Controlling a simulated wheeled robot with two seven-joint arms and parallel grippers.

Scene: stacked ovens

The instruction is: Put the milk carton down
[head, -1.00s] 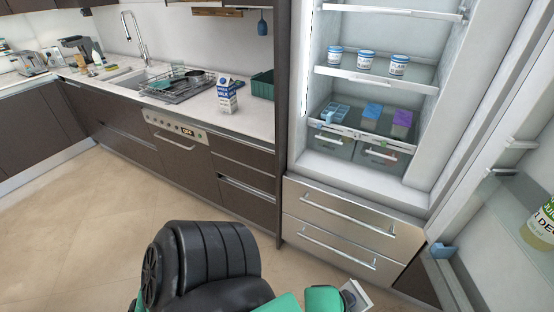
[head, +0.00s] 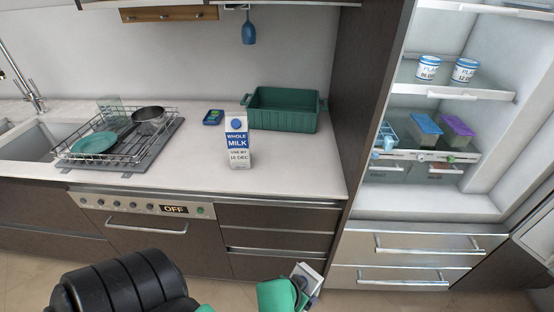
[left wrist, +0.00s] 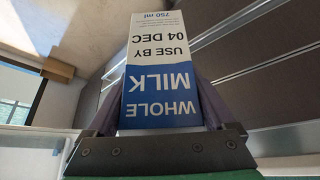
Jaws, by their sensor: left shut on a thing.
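My left gripper (head: 298,296) is low at the bottom of the head view, in front of the drawers and below the counter. It is shut on a milk carton (left wrist: 160,72) labelled WHOLE MILK, USE BY 04 DEC, which fills the middle of the left wrist view between the two fingers. In the head view only a small pale part of this held carton (head: 309,271) shows. A second milk carton (head: 238,144), USE BY 16 DEC, stands upright on the counter (head: 290,172). My right gripper is not in view.
A green crate (head: 283,120) stands behind and right of the standing carton, and a small blue item (head: 213,117) lies left of it. A dish rack (head: 105,160) is further left. The counter's front right is clear. The open fridge (head: 500,202) holds tubs and boxes.

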